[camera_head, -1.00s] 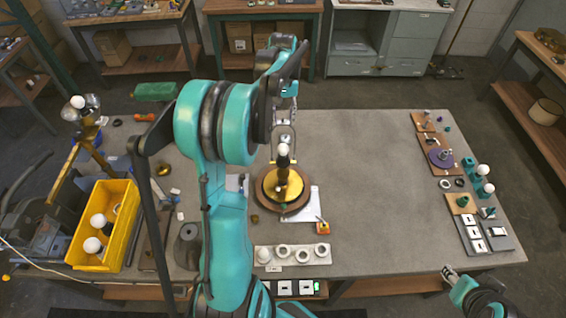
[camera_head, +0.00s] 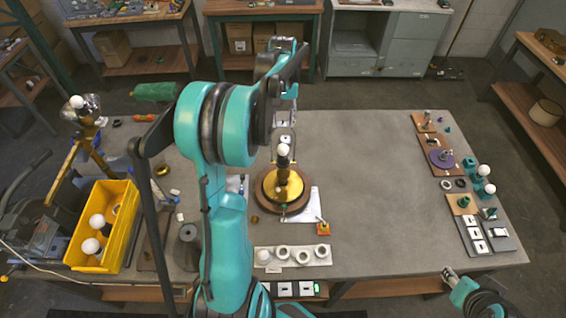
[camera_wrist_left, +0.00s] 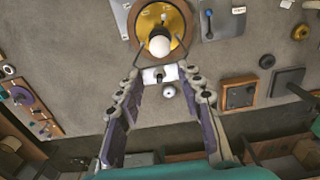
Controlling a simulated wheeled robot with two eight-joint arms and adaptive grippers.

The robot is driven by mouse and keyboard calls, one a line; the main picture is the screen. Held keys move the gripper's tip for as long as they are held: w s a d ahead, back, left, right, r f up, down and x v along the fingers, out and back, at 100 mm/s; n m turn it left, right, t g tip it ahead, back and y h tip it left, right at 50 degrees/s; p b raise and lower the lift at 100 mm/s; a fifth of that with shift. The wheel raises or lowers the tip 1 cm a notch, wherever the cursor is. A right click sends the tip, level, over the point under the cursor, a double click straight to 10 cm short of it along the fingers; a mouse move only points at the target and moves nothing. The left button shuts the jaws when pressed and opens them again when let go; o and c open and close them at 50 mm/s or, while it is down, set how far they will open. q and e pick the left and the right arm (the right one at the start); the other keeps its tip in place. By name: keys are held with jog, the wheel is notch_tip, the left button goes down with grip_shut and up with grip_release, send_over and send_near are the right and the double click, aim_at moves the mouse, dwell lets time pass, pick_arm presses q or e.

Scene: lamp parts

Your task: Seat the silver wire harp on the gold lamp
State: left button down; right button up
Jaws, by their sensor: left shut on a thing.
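The gold lamp (camera_head: 293,190) stands upright on a round brown base near the table's middle, with a white bulb (camera_head: 283,150) on its dark stem. The bulb (camera_wrist_left: 160,46) and the lamp's gold disc (camera_wrist_left: 147,20) also show at the top of the left wrist view. The silver wire harp (camera_wrist_left: 139,47) shows there as thin wire running from the fingers toward both sides of the bulb. Whether the harp's legs touch the lamp is unclear. My right gripper (camera_head: 448,273) is at the lower right, its jaws too small to read.
A yellow bin (camera_head: 128,225) with bulbs stands at the left. A pale holder with several rings (camera_head: 322,254) lies in front of the lamp, and a small orange block (camera_head: 323,229) sits beside it. Boards with parts (camera_head: 463,203) line the right edge. The table right of the lamp is clear.

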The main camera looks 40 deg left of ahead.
pick_arm(q)
jog(key=shift+f+b, duration=0.4)
jog(key=shift+f, duration=0.1)
dwell(1.0)
jog(key=c, duration=0.9)
grip_release()
notch_tip(320, 180, up, 12)
